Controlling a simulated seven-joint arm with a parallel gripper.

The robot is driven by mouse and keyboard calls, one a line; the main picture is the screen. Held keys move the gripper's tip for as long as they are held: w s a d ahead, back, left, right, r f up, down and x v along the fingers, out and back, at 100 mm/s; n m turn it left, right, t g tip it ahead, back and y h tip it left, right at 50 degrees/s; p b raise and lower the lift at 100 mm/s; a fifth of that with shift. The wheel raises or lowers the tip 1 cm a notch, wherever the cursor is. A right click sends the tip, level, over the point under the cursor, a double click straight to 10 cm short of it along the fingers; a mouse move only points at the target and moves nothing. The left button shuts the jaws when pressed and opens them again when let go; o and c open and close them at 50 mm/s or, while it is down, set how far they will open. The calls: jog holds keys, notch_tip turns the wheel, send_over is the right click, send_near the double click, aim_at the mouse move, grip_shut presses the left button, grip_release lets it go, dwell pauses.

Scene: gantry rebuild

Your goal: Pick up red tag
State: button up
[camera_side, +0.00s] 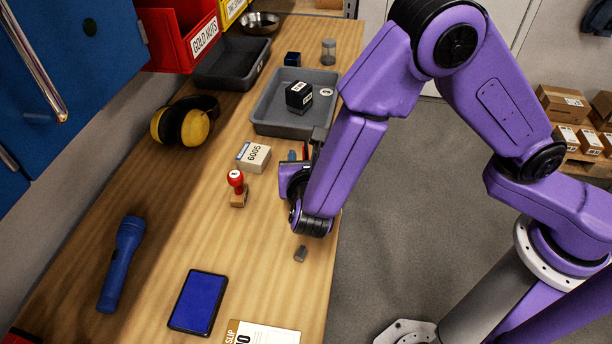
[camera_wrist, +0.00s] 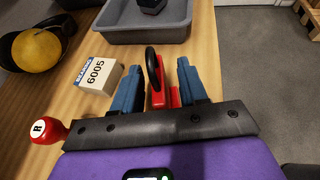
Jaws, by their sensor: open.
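The red tag (camera_wrist: 172,97) lies on the wooden bench in the wrist view, with a black ring (camera_wrist: 152,68) standing up at its left side. My gripper (camera_wrist: 160,84) is open, its two blue fingers on either side of the tag. A gap shows between the tag and the right finger; I cannot tell whether the left finger touches the ring. The near end of the tag is hidden behind my gripper's dark crossbar. In the side view my gripper (camera_side: 298,156) is low over the bench, and only a sliver of red (camera_side: 306,150) shows beside it.
A bearing box (camera_side: 254,157) and a red-handled stamp (camera_side: 237,187) stand left of my gripper. A grey tray (camera_side: 270,121) holding a dark box (camera_side: 299,95) lies beyond. A small grey block (camera_side: 300,254) is nearer. The bench's right edge is close.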

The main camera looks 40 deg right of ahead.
jog(key=shift+x, duration=0.85)
jog(key=shift+a, duration=0.1)
grip_shut()
